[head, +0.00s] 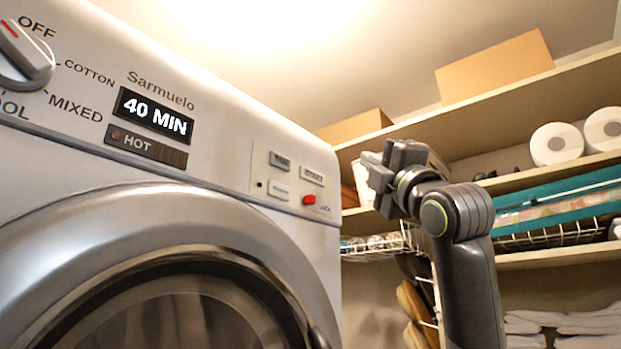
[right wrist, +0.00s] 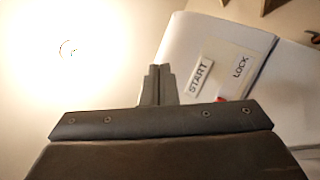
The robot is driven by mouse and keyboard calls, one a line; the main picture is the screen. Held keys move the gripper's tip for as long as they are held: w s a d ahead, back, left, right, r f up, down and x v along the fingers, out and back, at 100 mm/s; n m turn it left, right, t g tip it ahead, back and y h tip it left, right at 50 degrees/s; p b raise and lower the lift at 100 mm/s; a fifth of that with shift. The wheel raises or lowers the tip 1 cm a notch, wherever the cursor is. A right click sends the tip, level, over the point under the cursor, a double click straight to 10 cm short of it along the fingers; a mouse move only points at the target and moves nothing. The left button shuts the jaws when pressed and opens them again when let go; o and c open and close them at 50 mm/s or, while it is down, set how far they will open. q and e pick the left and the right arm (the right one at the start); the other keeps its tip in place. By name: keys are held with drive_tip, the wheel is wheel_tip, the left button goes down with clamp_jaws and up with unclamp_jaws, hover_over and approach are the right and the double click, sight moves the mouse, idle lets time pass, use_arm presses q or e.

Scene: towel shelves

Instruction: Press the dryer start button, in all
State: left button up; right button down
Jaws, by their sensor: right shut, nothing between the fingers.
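The dryer (head: 215,110) is a white front-loader with a display (head: 153,111) reading 40 MIN and HOT shown beneath. On the right of its panel is the START button (head: 312,176), a light key above a small red button (head: 309,199). In the right wrist view the START button (right wrist: 199,78) lies right of my fingertips, and the red one is partly hidden. My right gripper (head: 369,178) is shut and empty, to the right of the panel in the head view. A gap shows between it and the button there. My left gripper is not in view.
A selector dial (head: 22,55) is at the top left, above the round door (head: 150,270). Shelves (head: 560,85) on the right hold cardboard boxes (head: 495,69), white rolls (head: 557,143) and a teal-trimmed wire basket (head: 550,215). A LOCK label (right wrist: 240,66) shows beside START.

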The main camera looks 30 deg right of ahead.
sight(313, 177)
drive_tip(key=w+a+p, duration=0.3)
drive_tip(key=w, duration=0.5)
drive_tip(key=shift+a, duration=0.2)
drive_tip(key=shift+w, duration=0.1)
drive_tip(key=shift+w, duration=0.1)
idle(2.0)
drive_tip(key=shift+w+a+p, duration=0.2)
drive_tip(key=shift+w+p, duration=0.05)
drive_tip(key=shift+p, duration=0.15)
